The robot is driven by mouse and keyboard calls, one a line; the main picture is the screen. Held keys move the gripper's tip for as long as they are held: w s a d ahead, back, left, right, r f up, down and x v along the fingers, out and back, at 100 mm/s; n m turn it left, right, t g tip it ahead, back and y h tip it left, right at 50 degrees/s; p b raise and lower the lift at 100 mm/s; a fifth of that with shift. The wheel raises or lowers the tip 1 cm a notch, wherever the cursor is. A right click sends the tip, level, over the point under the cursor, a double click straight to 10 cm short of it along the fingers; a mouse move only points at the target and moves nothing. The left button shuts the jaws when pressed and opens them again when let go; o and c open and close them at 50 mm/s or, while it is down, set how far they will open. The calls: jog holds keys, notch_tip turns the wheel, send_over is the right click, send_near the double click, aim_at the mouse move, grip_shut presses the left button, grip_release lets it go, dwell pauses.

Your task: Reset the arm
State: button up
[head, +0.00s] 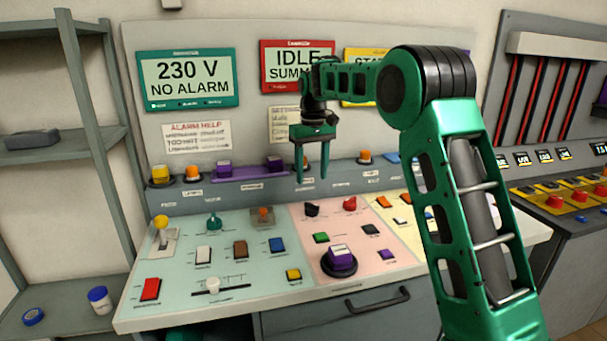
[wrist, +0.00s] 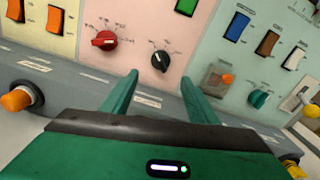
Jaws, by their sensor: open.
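My green arm reaches over the control panel in the head view. My gripper (head: 311,177) points down near the back edge of the panel, above the pink section. Its two fingers are apart with nothing between them. In the wrist view my gripper (wrist: 160,85) also shows two separate green fingers with bare panel beyond them. The control panel (head: 250,292) has a teal, a pink and a yellow section with switches and knobs. A black knob (wrist: 160,62) and a red knob (wrist: 104,40) lie beyond the fingertips in the wrist view.
A purple button (head: 339,258) stands up from the pink section. Orange buttons (head: 192,171) line the raised back ledge. A display reading 230 V NO ALARM (head: 187,80) hangs behind. A grey shelf (head: 60,150) stands left, and a second console (head: 560,200) stands right.

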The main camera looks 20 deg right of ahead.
jog(key=s+d+r+m, duration=0.1)
jog(key=s+d+m, duration=0.1)
jog(key=s+d, duration=0.5)
jog(key=s+d+m, duration=0.1)
jog(key=s+d, duration=0.2)
jog(key=s, duration=0.7)
jog(key=s+d+r+m, duration=0.1)
jog(key=s+d+m, duration=0.1)
jog(key=s+d, duration=0.5)
jog(key=s+f+m, duration=0.2)
jog(key=s+f, duration=0.2)
jog(key=s, duration=0.9)
jog(key=s+f+m, duration=0.1)
jog(key=s+f, duration=0.4)
jog(key=s, duration=0.9)
jog(key=shift+a+f+m, duration=0.15)
jog(key=shift+m, duration=0.25)
jog(key=shift+w, duration=0.1)
jog(key=shift+w+f, duration=0.25)
jog(key=shift+w, duration=0.35)
